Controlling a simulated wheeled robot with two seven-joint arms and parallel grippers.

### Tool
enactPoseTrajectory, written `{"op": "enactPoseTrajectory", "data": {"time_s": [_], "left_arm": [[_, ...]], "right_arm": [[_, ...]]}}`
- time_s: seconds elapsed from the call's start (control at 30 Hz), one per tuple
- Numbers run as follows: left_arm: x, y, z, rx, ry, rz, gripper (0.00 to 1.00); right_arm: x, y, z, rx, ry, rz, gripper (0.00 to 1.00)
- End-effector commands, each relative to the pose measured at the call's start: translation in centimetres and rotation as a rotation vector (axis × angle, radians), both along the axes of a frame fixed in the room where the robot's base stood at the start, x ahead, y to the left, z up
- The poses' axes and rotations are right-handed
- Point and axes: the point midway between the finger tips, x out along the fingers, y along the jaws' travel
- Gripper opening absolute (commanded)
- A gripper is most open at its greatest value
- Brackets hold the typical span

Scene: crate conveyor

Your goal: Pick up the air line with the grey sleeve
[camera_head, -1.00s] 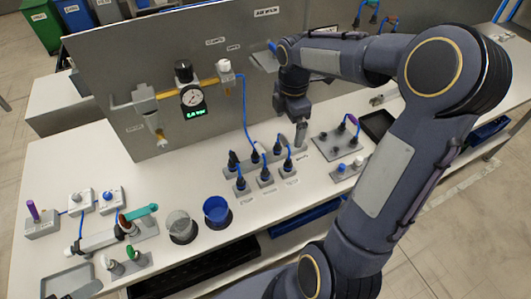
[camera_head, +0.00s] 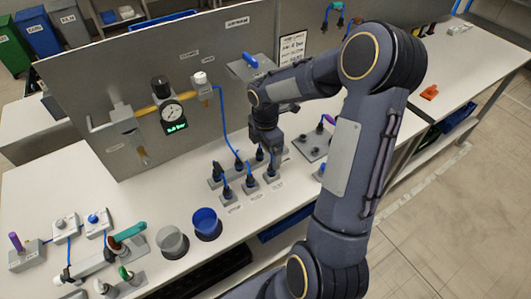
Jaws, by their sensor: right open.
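Several air lines with dark plugs and blue hose stand in a grey rack (camera_head: 216,182) on the bench, left of and below my right gripper. A front plug (camera_head: 226,192) and a middle plug (camera_head: 250,181) stand clear of the arm. One blue hose (camera_head: 223,125) runs up to the white fitting (camera_head: 200,79) on the panel. I cannot tell which line has the grey sleeve. My right gripper (camera_head: 273,159) points down at the rack's back right end, close to the plugs there. Its jaws are open; its fingertips are partly hidden among the plugs. My left gripper is not in view.
A grey block (camera_head: 309,147) with a purple-sleeved line (camera_head: 328,119) stands to the right, partly behind my arm. A blue cup (camera_head: 205,221) and a grey cup (camera_head: 171,241) stand in front left. The upright panel (camera_head: 105,85) with the gauge (camera_head: 173,113) closes the back.

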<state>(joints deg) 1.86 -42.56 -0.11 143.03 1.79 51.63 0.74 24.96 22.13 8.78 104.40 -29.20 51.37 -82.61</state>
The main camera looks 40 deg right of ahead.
Motion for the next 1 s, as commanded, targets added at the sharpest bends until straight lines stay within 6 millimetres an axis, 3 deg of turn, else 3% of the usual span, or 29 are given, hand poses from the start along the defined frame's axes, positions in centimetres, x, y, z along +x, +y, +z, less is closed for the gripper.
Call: {"op": "enactPoseTrajectory", "data": {"time_s": [0.07,0.4,0.77,0.97,1.0], "left_arm": [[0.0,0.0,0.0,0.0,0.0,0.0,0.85],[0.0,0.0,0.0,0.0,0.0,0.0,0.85],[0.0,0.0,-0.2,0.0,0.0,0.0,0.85],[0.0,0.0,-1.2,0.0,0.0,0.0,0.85],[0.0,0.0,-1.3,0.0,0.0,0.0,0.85]], "right_arm": [[0.0,0.0,0.0,0.0,0.0,0.0,0.95],[0.0,0.0,0.0,0.0,0.0,0.0,0.51],[0.1,0.0,0.5,-0.001,-0.002,0.001,0.5],[0.1,-0.1,3.1,-0.004,-0.007,-0.001,0.5],[-0.6,-0.2,3.9,-0.004,-0.006,-0.003,0.5]]}}
